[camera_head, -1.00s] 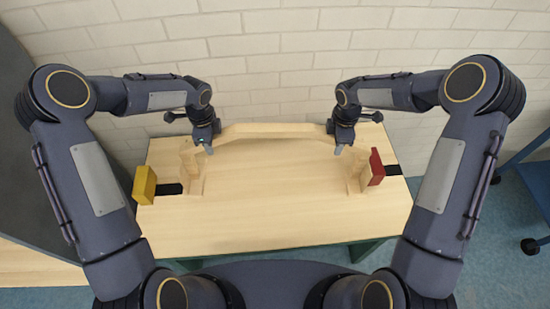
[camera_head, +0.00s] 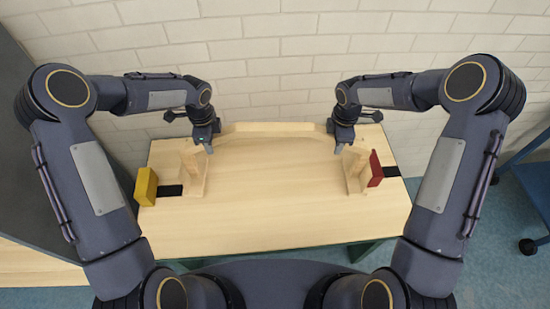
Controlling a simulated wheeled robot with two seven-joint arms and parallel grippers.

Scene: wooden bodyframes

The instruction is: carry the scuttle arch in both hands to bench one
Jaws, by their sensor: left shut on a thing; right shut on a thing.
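The scuttle arch (camera_head: 270,127) is a pale wooden beam that spans level between my two grippers near the back edge of a wooden-topped bench (camera_head: 270,215). My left gripper (camera_head: 208,147) is shut on its left end, and my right gripper (camera_head: 340,149) is shut on its right end. The fingers hide parts of the ends. The arch's lower edge blends with the pale bench top, so its height above it is hard to tell. Which bench this is cannot be told.
A pale wooden holder stands on the left (camera_head: 192,172) and another on the right (camera_head: 356,168). A yellow block (camera_head: 145,187) and a red block (camera_head: 376,170) stand outside them. A brick wall (camera_head: 270,60) is close behind. A blue cart (camera_head: 525,180) stands at right.

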